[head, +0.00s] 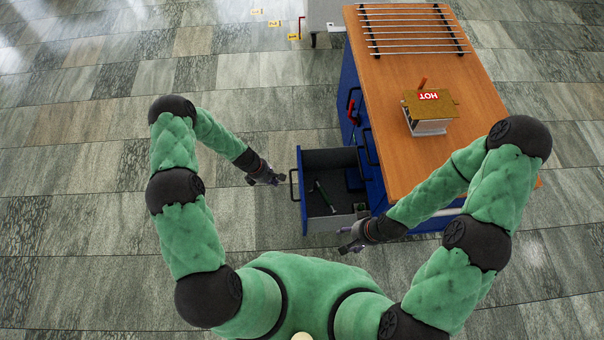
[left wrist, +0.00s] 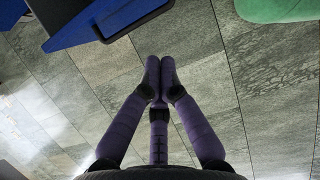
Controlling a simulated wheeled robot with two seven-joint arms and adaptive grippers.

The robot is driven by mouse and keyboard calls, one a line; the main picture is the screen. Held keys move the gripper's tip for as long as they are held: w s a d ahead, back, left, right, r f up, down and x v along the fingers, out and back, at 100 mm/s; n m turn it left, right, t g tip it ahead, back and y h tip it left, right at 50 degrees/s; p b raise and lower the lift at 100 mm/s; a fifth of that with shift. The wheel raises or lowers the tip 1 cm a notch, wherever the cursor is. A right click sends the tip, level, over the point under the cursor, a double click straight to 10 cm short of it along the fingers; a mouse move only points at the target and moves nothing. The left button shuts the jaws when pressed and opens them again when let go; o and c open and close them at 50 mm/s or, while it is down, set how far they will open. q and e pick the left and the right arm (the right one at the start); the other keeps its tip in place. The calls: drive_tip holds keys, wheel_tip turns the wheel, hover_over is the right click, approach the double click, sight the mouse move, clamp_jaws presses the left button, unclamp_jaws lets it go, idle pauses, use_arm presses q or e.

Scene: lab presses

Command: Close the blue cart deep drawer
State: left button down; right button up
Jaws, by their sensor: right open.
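The blue cart (head: 348,85) with a wooden top stands right of centre. Its deep drawer (head: 329,157) is pulled far out to the left, with grey inner walls, a blue front and a dark handle (head: 293,185). My left gripper (head: 272,180) is just left of the handle, apart from it. In the left wrist view its fingertips (left wrist: 160,68) meet with nothing between them. The drawer's blue front (left wrist: 72,28) and handle (left wrist: 135,22) show above them there. My right gripper (head: 350,242) is open and empty, below the drawer's near side in the head view.
A hammer (head: 325,197) lies in the drawer. A box with a red HOT label (head: 430,110) and a rack of rods (head: 412,30) are on the cart top. Yellow numbered markers (head: 274,24) lie on the floor. The tiled floor left of the drawer is clear.

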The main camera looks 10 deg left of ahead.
use_arm(q)
drive_tip(key=w+d+f+b, duration=0.2)
drive_tip(key=d+f+b, duration=0.3)
drive_tip(key=d+f, duration=0.2)
drive_tip(key=shift+a+x, duration=0.25)
drive_tip(key=shift+x, duration=0.85)
use_arm(e)
drive_tip(key=shift+f, duration=2.35)
use_arm(q)
drive_tip(key=shift+f, duration=0.1)
